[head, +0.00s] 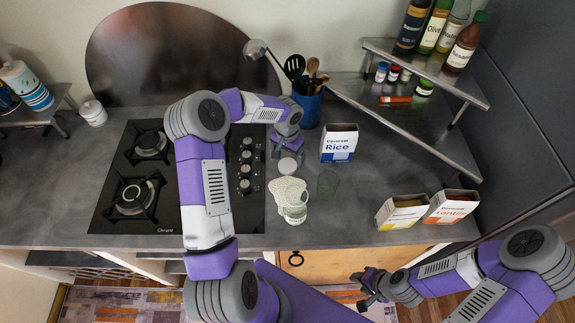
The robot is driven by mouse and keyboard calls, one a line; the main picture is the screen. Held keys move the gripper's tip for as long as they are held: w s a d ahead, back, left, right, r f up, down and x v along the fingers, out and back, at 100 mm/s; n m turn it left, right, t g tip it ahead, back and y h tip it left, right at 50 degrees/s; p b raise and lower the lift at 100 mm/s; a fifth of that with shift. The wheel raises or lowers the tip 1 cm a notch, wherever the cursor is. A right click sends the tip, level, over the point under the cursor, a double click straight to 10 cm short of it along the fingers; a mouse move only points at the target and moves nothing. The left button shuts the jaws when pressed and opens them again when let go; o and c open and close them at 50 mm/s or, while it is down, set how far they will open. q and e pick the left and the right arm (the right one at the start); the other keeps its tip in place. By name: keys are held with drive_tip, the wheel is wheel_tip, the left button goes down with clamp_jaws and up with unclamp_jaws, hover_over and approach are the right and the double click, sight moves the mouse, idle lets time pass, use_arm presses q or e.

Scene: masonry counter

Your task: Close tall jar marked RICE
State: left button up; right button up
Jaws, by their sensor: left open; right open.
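No jar with a readable RICE label shows. A clear glass jar (295,207) stands near the counter's front edge, with no lid visible on it. A small pale round disc (287,166), perhaps a lid, lies just below my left gripper (287,153). That gripper is open and points down; I cannot tell whether it touches the disc. My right gripper (368,288) is open and empty, in front of the counter's edge and low.
A Rice box (339,143) stands behind; two open boxes (402,212) (451,207) stand front right. A blue utensil pot (308,108) is behind my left gripper. A black cooktop (140,205) lies left. A metal shelf (415,125) spans the right.

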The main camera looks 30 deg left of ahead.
sight(287, 166)
use_arm(q)
drive_tip(key=shift+f, duration=2.65)
drive_tip(key=shift+c, duration=0.2)
drive_tip(key=c, duration=1)
